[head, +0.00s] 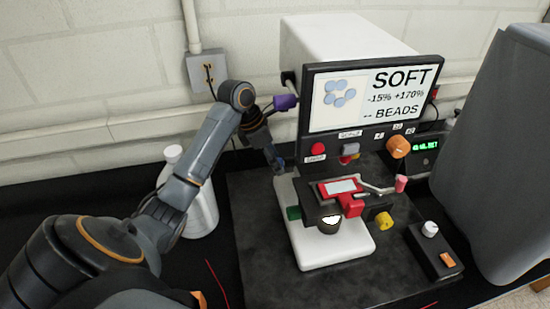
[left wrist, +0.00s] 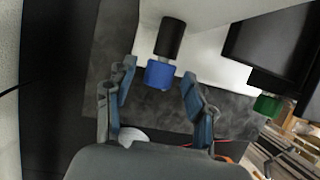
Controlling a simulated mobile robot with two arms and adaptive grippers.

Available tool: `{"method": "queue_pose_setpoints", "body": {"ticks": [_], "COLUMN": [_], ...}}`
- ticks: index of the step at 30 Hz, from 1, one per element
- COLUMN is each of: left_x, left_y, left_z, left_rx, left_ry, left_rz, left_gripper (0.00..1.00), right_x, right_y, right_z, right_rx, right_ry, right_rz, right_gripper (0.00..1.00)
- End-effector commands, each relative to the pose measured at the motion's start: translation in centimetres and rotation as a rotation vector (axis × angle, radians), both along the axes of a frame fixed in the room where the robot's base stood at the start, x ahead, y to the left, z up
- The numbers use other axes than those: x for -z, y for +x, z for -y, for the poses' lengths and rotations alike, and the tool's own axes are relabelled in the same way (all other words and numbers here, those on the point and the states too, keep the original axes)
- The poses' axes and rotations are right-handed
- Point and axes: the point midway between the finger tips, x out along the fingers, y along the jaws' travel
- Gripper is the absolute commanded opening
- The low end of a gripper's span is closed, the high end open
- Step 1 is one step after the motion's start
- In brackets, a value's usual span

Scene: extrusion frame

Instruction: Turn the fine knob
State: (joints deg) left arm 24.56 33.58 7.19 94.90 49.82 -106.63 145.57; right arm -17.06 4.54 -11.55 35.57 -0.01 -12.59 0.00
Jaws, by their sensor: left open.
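A blue knob (left wrist: 159,75) on the end of a thicker black cylinder (left wrist: 171,38) shows in the left wrist view, on the side of the white instrument; which knob is the fine one is not labelled legibly. My left gripper (left wrist: 158,85) is open, with one finger on each side of the blue knob and a gap visible on both sides. In the head view my left gripper (head: 273,157) is at the left side of the instrument and largely hides that knob. My right gripper is not in view.
The instrument has a white base (head: 350,249), a green knob (head: 293,213), a yellow knob (head: 384,220) and a screen (head: 374,95) reading "SOFT". A purple part (head: 285,102) sits close above my gripper. A white bottle (head: 203,207) stands left; a grey housing (head: 497,150) blocks the right.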

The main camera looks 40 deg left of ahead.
Motion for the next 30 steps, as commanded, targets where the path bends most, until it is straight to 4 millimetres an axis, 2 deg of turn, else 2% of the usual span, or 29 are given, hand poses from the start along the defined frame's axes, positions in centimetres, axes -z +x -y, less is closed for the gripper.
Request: {"method": "queue_pose_setpoints", "body": {"ticks": [8,11,16,17,23,30], "left_x": [0.2,0.2,0.2,0.2,0.0,-0.2], "left_y": [0.1,0.1,0.1,0.1,0.0,-0.2], "left_z": [0.1,0.1,0.1,0.1,0.1,0.3], "left_rx": [0.0,0.0,0.0,0.0,0.0,0.001], "left_ry": [0.0,0.0,0.0,0.0,0.01,0.083], "left_rz": [0.0,0.0,0.0,0.0,0.008,0.065], "left_gripper": [0.54,0.38,0.03,0.0,0.0,0.0], "right_x": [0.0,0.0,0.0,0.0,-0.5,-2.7], "right_y": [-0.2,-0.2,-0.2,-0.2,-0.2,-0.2], "right_z": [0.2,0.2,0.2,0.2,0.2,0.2], "right_rx": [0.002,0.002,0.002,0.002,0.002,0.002], "right_ry": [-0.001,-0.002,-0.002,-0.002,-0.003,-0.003], "right_rz": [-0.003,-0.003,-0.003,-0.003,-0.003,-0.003], "right_gripper": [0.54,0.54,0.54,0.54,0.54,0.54]}}
